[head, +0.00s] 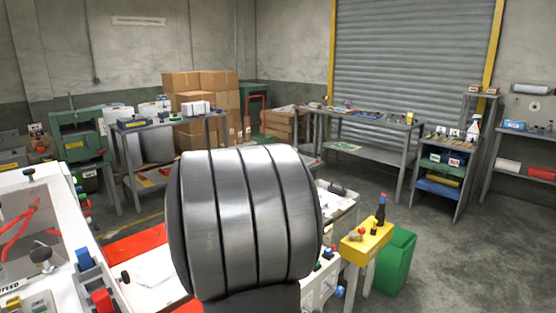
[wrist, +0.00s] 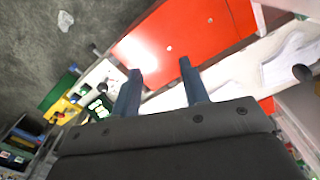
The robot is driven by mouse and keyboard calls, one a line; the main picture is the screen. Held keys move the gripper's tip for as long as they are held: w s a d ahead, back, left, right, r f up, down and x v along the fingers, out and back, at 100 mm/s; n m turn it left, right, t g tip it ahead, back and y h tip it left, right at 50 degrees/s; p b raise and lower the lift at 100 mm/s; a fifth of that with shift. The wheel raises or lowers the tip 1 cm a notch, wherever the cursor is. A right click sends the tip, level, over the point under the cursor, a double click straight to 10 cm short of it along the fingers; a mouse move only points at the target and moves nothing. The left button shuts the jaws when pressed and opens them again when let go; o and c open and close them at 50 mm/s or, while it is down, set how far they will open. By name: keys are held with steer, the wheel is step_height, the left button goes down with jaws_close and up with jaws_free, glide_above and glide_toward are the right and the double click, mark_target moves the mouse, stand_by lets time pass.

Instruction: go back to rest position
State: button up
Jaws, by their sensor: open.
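My gripper (wrist: 161,88) shows in the wrist view with its two dark fingers spread apart. Nothing is between them. Beyond the fingers lies a red panel (wrist: 185,40), with a white surface beside it. In the head view a large dark ribbed part (head: 245,215) of my own arm fills the middle foreground. My gripper cannot be made out in that view. The arm hides part of the bench behind it.
A white machine (head: 40,185) stands at the left, beside a red panel (head: 135,245). A yellow box (head: 366,241) and a green bin (head: 397,262) stand to the right. Grey benches (head: 375,122) line the back. Floor at the right (head: 470,260) is clear.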

steer(key=w+d+f+m, duration=0.1)
steer(key=d+f, duration=0.3)
steer(key=f, duration=0.5)
steer(key=w+d+f+m, duration=0.1)
steer(key=w+d+f, duration=0.2)
steer(key=f, duration=0.5)
steer(key=shift+w+d+f+m, duration=0.35)
steer(key=shift+w+d+m, duration=0.05)
steer(key=shift+d, duration=0.05)
